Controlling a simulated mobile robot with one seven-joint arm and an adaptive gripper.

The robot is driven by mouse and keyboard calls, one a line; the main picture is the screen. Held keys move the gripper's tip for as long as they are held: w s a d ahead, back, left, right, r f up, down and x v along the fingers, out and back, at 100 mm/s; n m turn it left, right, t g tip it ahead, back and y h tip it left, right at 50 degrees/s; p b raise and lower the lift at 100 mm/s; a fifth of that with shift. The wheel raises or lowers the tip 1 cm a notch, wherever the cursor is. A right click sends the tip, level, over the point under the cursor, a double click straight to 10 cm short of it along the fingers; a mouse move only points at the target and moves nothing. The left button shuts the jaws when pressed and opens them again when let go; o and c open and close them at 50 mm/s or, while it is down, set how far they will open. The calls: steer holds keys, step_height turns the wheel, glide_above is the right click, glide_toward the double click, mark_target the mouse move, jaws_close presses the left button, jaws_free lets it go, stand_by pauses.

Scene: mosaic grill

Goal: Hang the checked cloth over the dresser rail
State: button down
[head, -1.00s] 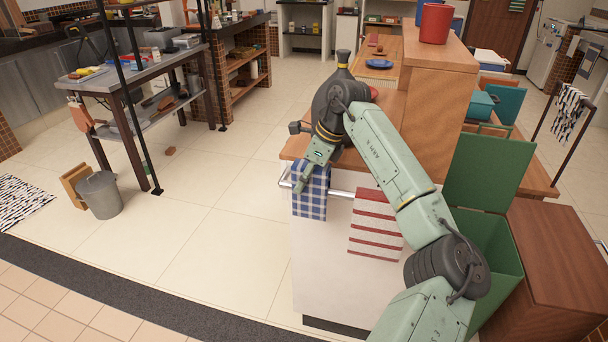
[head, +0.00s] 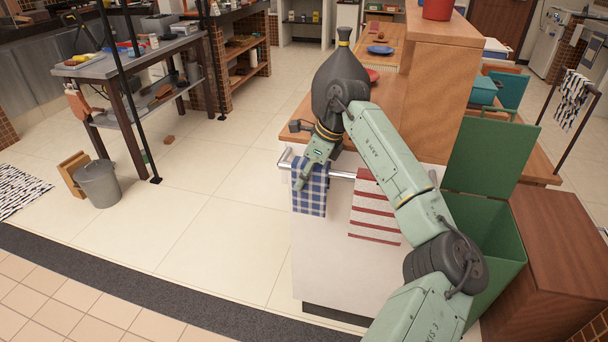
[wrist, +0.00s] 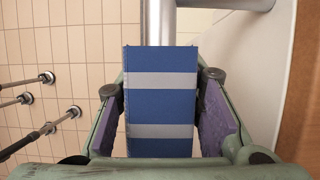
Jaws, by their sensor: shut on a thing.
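The blue-and-white checked cloth (head: 311,197) is at the left end of the metal rail (head: 343,174) on the dresser's white end panel (head: 325,255). It covers a stretch of the rail and hangs down in front of the panel. In the wrist view the cloth (wrist: 160,100) lies between the two purple-padded fingers, and the rail (wrist: 159,20) passes out of sight beneath it. My gripper (head: 303,181) is shut on the cloth at its upper part. Whether the back part hangs behind the rail is hidden.
A red-and-white striped towel (head: 374,213) hangs on the same rail to the right. An open green bin (head: 490,245) stands right of the dresser. The wooden top (head: 300,128) lies above the rail. Floor to the left is clear, with a grey bucket (head: 98,183) farther off.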

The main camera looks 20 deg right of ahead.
steer(key=c, duration=1)
jaws_free()
steer(key=shift+r, duration=0.1)
